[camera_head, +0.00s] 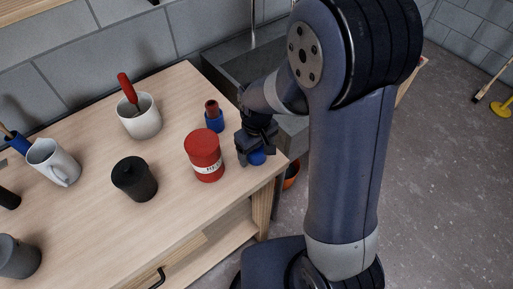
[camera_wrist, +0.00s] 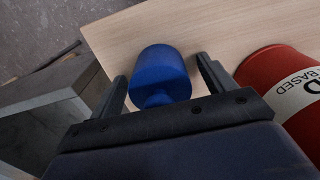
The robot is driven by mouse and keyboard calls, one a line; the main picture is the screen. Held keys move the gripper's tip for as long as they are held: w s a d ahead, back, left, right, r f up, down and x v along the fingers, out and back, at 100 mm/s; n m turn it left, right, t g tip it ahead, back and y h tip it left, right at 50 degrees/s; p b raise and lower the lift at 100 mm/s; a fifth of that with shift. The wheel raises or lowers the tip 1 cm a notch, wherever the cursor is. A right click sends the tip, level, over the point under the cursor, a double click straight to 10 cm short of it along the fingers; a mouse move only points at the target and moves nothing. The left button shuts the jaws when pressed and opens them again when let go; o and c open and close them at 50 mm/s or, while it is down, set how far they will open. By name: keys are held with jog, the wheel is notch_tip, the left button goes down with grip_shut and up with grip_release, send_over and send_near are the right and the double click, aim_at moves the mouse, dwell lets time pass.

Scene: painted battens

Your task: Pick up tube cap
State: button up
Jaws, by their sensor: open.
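The tube cap looks to be the blue rounded piece (camera_wrist: 160,72) between my fingers in the wrist view. In the head view only a bit of this blue piece (camera_head: 257,157) shows below my gripper, near the table's right corner. My gripper (camera_wrist: 160,80) is open, with one finger on each side of the blue piece and a visible gap at each side. In the head view my gripper (camera_head: 254,150) points down over it and hides most of it. Whether the fingers touch it cannot be told from the head view.
A red labelled can (camera_head: 205,156) stands close left of my gripper. A black canister (camera_head: 134,180), a white mug (camera_head: 53,163) and a white cup with a red-handled tool (camera_head: 140,118) stand further left. The table's edge (camera_head: 277,172) is close by.

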jog(key=shift+c, duration=0.4)
jog(key=c, duration=1)
